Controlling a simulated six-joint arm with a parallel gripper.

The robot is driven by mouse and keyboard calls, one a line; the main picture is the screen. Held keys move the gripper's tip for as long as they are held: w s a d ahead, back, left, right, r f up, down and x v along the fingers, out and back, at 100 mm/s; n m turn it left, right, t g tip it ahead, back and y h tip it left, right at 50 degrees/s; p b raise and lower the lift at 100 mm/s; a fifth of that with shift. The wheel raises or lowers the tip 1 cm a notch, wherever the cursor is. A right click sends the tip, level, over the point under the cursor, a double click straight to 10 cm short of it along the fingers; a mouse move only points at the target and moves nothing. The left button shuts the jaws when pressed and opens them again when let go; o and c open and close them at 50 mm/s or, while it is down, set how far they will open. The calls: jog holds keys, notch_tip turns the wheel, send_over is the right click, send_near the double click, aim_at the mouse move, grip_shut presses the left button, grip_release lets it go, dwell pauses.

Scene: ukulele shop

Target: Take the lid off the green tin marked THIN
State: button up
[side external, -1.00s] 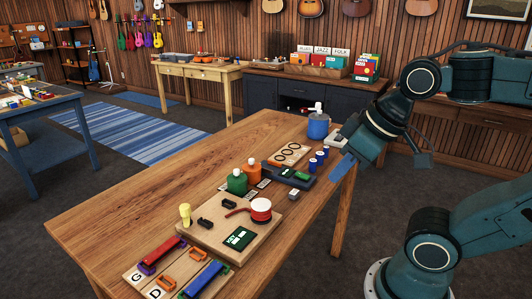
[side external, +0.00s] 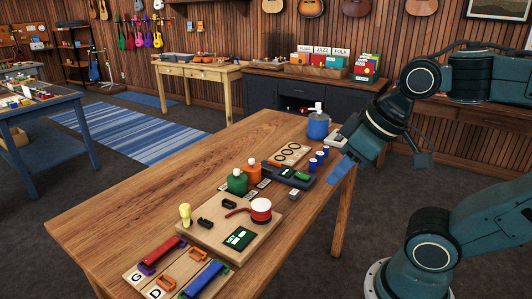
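A green tin (side external: 237,184) with a pale lid (side external: 237,172) on top stands upright near the middle of the wooden table. Its marking is too small to read. An orange tin (side external: 253,174) with a similar lid stands just behind it to the right. My gripper (side external: 338,169) is over the table's right edge, well to the right of the green tin and apart from it. The view does not show whether its fingers are open or shut, and I see nothing held in it.
A wooden board (side external: 215,237) with a red-and-white round item (side external: 261,210) lies in front of the tins. A dark tray (side external: 290,176) and small blue-and-white jars (side external: 320,157) are between the tins and my gripper. A blue pot (side external: 318,127) stands at the back. The table's left part is clear.

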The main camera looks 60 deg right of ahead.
jog(key=o, duration=1.3)
jog(key=shift+o, duration=0.2)
jog(key=w+d+r+m+g, duration=0.25)
jog(key=w+r, duration=0.25)
jog(key=w, duration=0.6)
jog(key=m+g, duration=0.3)
jog(key=m, duration=0.4)
send_over(237, 175)
jog(key=shift+n, duration=0.25)
jog(key=shift+w+d+f, duration=0.15)
jog(key=shift+f, duration=3.2)
jog(key=shift+w+d+f, duration=0.1)
jog(key=shift+d+f, duration=0.05)
jog(key=shift+f, duration=3.25)
jog(key=shift+w+d+f, duration=0.15)
jog(key=shift+f, duration=3.2)
jog(key=shift+f, duration=0.1)
